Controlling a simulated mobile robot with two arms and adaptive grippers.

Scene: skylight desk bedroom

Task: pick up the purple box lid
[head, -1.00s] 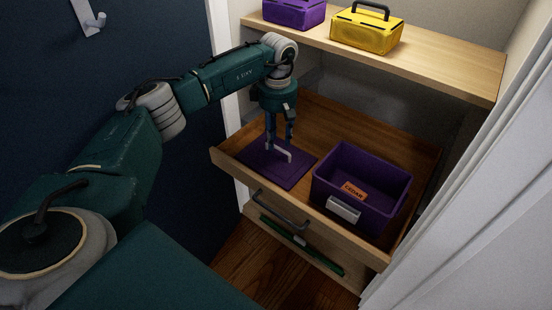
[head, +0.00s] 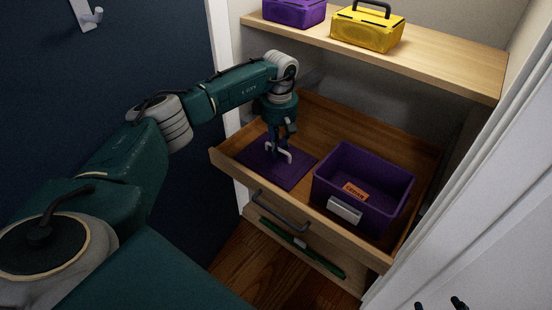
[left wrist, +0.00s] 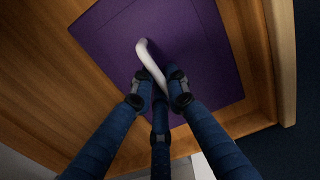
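The purple box lid (head: 262,168) lies flat in the left part of the open drawer, with its pale handle (head: 286,154) standing up. In the left wrist view the lid (left wrist: 205,50) lies below my fingers and the handle (left wrist: 150,60) passes between them. My left gripper (head: 278,146) is down at the handle with fingers close on both sides. I cannot tell whether they press on it. Two dark fingertips of my right gripper (head: 439,303) show apart at the bottom right edge.
An open purple box (head: 388,200) with an orange label stands right of the lid in the drawer (head: 318,222). Above, a shelf (head: 455,68) bears a purple box (head: 296,12) and a yellow box (head: 366,30). A white door (head: 500,200) is at the right.

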